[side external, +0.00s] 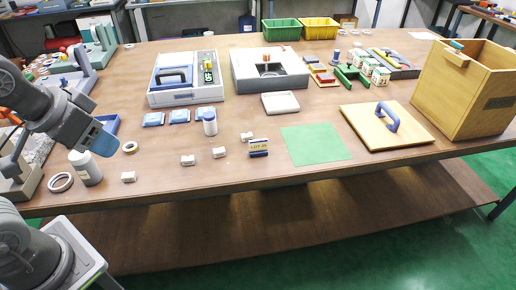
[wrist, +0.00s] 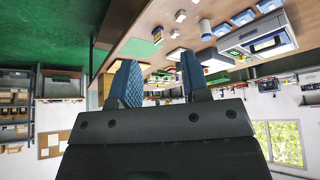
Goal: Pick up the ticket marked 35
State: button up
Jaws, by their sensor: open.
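Several small white pieces that may be tickets lie along the front of the table: one far left (side external: 128,176), one right of it (side external: 188,160), one further right (side external: 219,152) and one behind (side external: 247,136). No number can be read on them, so I cannot tell which is marked 35. A small dark blue and cream sign (side external: 258,147) stands beside them; its print is too small to read surely. My gripper (side external: 104,139) is above the table's left part, and its blue fingers (wrist: 158,75) stand apart with nothing between them in the wrist view.
A white bottle (side external: 86,168) and tape rolls (side external: 61,182) are near my gripper. Another white bottle (side external: 210,124) and blue packets (side external: 179,116) stand behind the white pieces. A green mat (side external: 316,145), a board with a blue handle (side external: 372,138) and a wooden box (side external: 444,105) are right.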

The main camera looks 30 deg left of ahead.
jog(key=o, duration=1)
jog(key=shift+c, duration=0.2)
jog(key=n+g+y, duration=0.2)
jog(key=n+y, duration=0.1)
jog(key=n, duration=0.6)
send_over(259, 144)
jog(key=s+d, duration=0.3)
jog(key=s, duration=0.1)
notch_tip(259, 144, down, 15)
jog(key=x, duration=0.8)
jog(key=shift+s+a+f, duration=0.1)
jog(key=shift+s+f, duration=0.05)
jog(key=shift+f, duration=0.35)
jog(key=shift+x, duration=2.9)
